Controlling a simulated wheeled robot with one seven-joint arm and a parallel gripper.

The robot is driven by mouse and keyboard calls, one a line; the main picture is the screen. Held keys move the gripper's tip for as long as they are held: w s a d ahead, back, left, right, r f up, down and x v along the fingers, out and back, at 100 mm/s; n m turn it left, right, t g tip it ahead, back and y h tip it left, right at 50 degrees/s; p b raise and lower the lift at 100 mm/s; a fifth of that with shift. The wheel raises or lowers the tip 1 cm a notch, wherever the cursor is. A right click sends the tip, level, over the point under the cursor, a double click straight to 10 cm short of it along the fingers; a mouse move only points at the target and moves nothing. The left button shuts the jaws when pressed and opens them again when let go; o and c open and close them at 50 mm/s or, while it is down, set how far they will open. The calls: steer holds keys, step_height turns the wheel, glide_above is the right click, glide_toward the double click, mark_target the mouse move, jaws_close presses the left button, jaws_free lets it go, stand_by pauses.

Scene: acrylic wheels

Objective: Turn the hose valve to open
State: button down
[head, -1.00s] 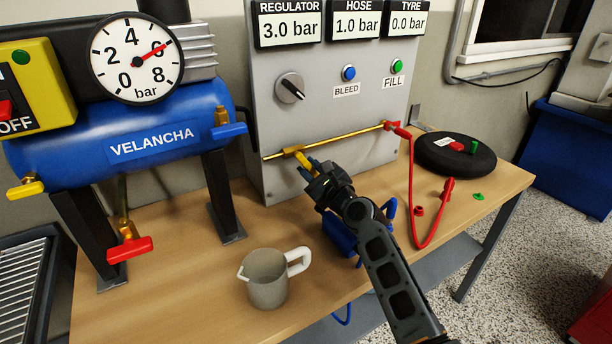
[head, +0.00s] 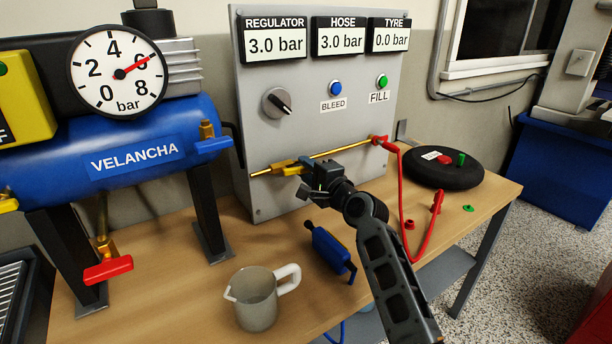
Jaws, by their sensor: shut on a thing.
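The hose valve (head: 284,168) sits on a thin brass pipe low on the grey panel. Its yellow handle lies roughly along the pipe, and its right end is partly hidden by my gripper (head: 308,183). My gripper is at that end of the handle, shut on it; the fingertips are small and dark here. The hose display (head: 341,38) reads 3.0 bar. The regulator display (head: 275,40) reads 3.0 bar and the tyre display (head: 389,34) reads 0.0 bar.
A jug (head: 254,298) and a blue tool (head: 331,252) are on the bench below my arm. A red hose (head: 403,205) hangs in a loop to the right, near a black tyre (head: 444,170). The blue compressor tank (head: 120,150) stands at left.

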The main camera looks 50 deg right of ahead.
steer(key=shift+r+n, duration=0.25)
steer(key=shift+n, duration=0.45)
steer(key=c, duration=1)
jaws_free()
steer(key=shift+r, duration=0.1)
steer(key=shift+s, duration=0.1)
steer(key=v, duration=0.7)
steer(key=shift+s, duration=0.3)
steer(key=shift+a, duration=0.2)
